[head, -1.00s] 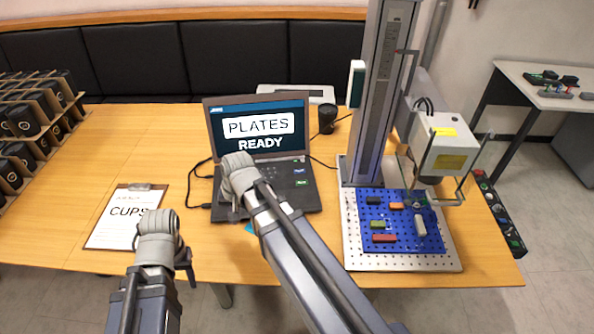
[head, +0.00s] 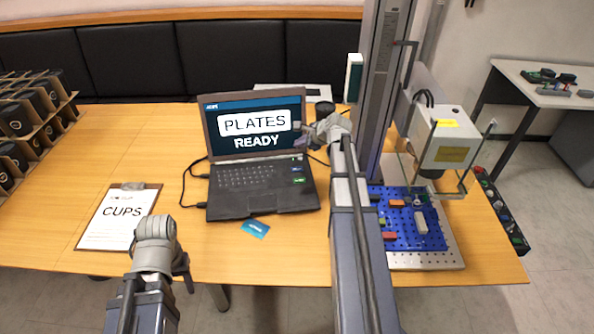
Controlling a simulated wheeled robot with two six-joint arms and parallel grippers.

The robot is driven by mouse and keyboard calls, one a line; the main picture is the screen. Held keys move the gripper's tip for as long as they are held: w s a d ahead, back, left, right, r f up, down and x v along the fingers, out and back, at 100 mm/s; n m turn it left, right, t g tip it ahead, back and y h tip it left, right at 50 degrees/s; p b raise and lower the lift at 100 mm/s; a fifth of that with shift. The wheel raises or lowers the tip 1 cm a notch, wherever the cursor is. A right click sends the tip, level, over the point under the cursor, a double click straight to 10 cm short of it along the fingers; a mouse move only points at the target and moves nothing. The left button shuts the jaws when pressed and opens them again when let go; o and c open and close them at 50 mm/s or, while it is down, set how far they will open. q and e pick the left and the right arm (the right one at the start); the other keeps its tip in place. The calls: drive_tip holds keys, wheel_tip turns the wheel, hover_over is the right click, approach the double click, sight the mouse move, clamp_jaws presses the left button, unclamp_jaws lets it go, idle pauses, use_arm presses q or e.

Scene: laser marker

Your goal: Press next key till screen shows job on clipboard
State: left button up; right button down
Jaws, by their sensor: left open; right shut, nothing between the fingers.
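The laptop (head: 262,195) stands open on the table. Its screen (head: 254,125) reads PLATES READY. A blue key and a green key sit at the right side of its keyboard; the green key (head: 299,180) is the nearer one. The clipboard (head: 117,218) lies flat at the left and its sheet reads CUPS. My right gripper (head: 308,134) is shut and empty, at the right edge of the laptop screen, apart from the keys. My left gripper (head: 180,262) is open and empty, in front of the clipboard's right side; its fingers are mostly hidden.
The laser marker (head: 442,140) stands at the right, above a blue plate (head: 432,240) with small coloured blocks. A blue card (head: 256,228) lies before the laptop. Racks of dark cups (head: 30,125) fill the far left. Table between clipboard and laptop is mostly clear.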

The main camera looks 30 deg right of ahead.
sight(300, 170)
drive_tip(key=shift+d, duration=0.1)
idle(0.3)
wheel_tip(300, 170, down, 9)
drive_tip(key=b, duration=0.8)
drive_tip(key=shift+b, duration=0.4)
idle(1.4)
drive_tip(key=shift+f+b, duration=0.35)
drive_tip(key=shift+b, duration=0.05)
drive_tip(key=shift+f+b, duration=0.3)
drive_tip(key=shift+b, duration=0.05)
idle(0.4)
idle(0.4)
drive_tip(key=shift+r+p, duration=0.75)
drive_tip(key=shift+p, duration=0.05)
drive_tip(key=shift+r, duration=0.1)
